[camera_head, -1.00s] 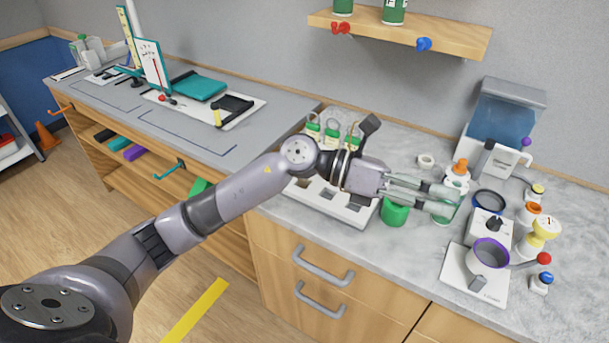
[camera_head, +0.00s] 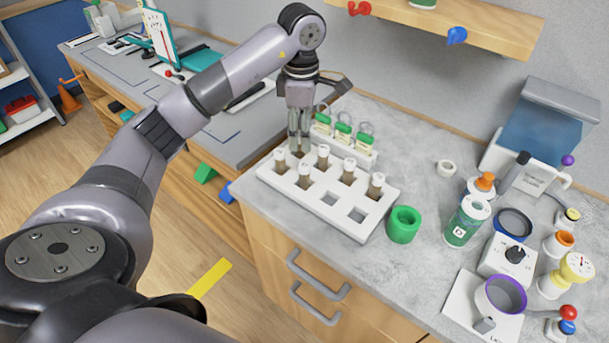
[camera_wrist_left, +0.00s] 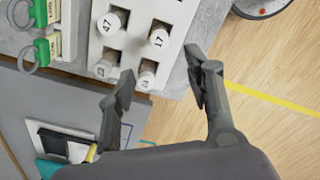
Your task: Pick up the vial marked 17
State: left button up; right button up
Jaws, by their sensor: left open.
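In the left wrist view, the vial marked 17 (camera_wrist_left: 158,38) stands in the white rack (camera_wrist_left: 178,18), its pale cap up. A vial marked 24 (camera_wrist_left: 147,72) is beside it, and one marked 47 (camera_wrist_left: 112,20) stands in the other row. In the head view, the vial matching 17 appears second in the front row (camera_head: 305,177); labels are too small to read there. My left gripper (camera_head: 300,149) points down at the rack's left end. Its open, empty fingers (camera_wrist_left: 163,76) are nearest to vial 24, apart from vial 17. My right gripper is out of view.
Green key tags (camera_head: 343,132) stand behind the rack (camera_head: 322,213). A green cup (camera_head: 404,225) and a green-white canister (camera_head: 466,222) are to its right. Further right are a scale (camera_head: 484,308) and several small bottles. The rack's front row has empty holes at the right.

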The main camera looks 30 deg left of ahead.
pick_arm(q)
jog(key=p, duration=0.1)
send_over(304, 165)
jog(key=f, duration=0.4)
jog(key=shift+w+a+f, duration=0.1)
jog(key=shift+w+a, duration=0.05)
jog(key=shift+a, duration=0.05)
notch_tip(304, 165, down, 3)
jog(key=shift+f+p, duration=0.1)
jog(key=shift+p, duration=0.45)
jog(key=shift+f, duration=0.1)
jog(key=shift+d+f+p, duration=0.1)
jog(key=shift+f+p, duration=0.25)
jog(key=shift+p, duration=0.15)
notch_tip(304, 165, down, 4)
jog(key=shift+d+r+p, duration=0.1)
jog(key=shift+r+p, duration=0.1)
jog(key=shift+p, duration=0.7)
jog(key=shift+s+f, duration=0.2)
jog(key=shift+f, duration=0.2)
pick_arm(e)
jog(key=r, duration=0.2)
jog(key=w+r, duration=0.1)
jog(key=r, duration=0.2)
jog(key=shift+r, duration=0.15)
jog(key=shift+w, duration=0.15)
